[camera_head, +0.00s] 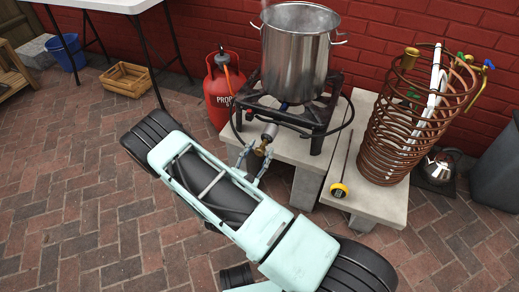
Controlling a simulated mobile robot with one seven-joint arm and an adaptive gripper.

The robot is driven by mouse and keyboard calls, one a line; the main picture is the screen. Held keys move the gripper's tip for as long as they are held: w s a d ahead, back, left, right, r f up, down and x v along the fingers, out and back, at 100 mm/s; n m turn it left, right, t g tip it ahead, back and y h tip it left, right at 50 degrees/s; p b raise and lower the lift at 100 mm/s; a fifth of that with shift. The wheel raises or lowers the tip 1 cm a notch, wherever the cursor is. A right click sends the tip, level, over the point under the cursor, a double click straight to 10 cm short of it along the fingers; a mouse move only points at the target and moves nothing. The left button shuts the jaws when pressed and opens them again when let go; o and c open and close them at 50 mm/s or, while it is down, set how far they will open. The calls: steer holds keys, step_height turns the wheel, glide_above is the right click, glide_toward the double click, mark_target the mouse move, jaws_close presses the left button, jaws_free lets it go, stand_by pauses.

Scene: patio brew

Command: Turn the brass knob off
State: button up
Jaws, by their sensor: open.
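The brass knob (261,149) sits at the front of a silver valve fitting (270,131), at the front edge of the black burner stand (314,118). My pale green arm reaches up from the lower part of the picture. My gripper (254,161) is open, with one finger to the left of the knob and the other just below it. The fingertips are close to the knob; I cannot tell whether they touch it. A small blue glow (284,106) shows under the steel pot (297,48) on the stand.
A red gas bottle (222,92) stands behind the arm, left of the concrete block (298,147). A copper coil (385,150), a yellow dial thermometer (338,190) and a kettle (438,167) are to the right. A black hose loops around the stand. Open brick paving lies left.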

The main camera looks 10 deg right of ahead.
jaws_close()
steer(key=shift+m, duration=0.3)
steer(key=m, duration=0.5)
steer(key=shift+m, duration=0.3)
steer(key=m, duration=0.5)
steer(key=shift+s+d+f+m+p, duration=0.1)
steer(key=shift+d+m+p, duration=0.05)
steer(key=shift+m+p, duration=0.15)
stand_by(0.5)
jaws_free()
